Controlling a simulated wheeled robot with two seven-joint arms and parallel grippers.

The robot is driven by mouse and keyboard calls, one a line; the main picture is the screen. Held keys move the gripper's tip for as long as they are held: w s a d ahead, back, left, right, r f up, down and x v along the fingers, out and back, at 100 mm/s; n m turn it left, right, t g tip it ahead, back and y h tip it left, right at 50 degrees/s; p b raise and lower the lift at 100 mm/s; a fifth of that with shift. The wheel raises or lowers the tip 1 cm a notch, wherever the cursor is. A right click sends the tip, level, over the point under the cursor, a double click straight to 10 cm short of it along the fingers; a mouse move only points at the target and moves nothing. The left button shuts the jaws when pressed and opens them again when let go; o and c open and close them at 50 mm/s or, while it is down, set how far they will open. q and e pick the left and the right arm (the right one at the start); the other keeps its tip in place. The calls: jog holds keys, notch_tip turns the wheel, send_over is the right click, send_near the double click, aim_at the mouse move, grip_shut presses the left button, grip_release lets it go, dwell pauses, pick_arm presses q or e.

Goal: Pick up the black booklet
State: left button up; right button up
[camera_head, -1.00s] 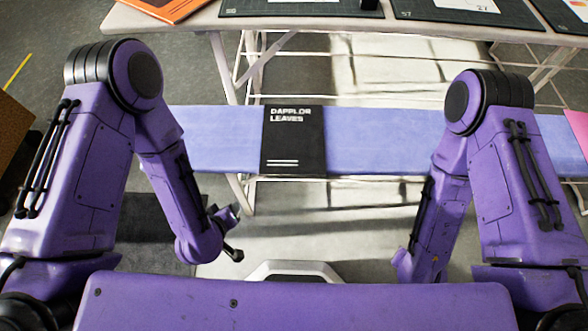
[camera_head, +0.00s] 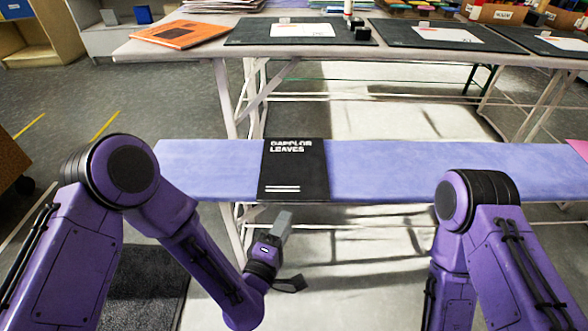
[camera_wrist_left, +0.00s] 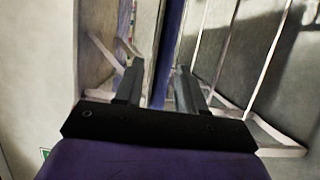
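The black booklet (camera_head: 295,172), with white lettering, lies flat across the narrow blue-topped bench (camera_head: 415,170), left of the view's middle. My left gripper (camera_head: 283,226) is below and in front of the bench's near edge, close under the booklet's near end and apart from it. In the left wrist view, the two fingers of the left gripper (camera_wrist_left: 158,88) stand apart with nothing between them. A thin blue strip, probably the bench edge, lies beyond them. The booklet cannot be made out there. My right arm is at the right, with its gripper out of view.
A long table (camera_head: 200,52) behind the bench holds an orange folder (camera_head: 181,34), dark cutting mats (camera_head: 298,32) and boxes of supplies (camera_head: 492,11). A pink sheet (camera_head: 580,148) lies at the bench's right. The bench top beside the booklet is clear.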

aim_at(295, 201)
pick_arm(q)
jog(key=x, duration=0.4)
jog(key=b+x, duration=0.1)
jog(key=x, duration=0.1)
jog(key=shift+r, duration=0.25)
grip_shut()
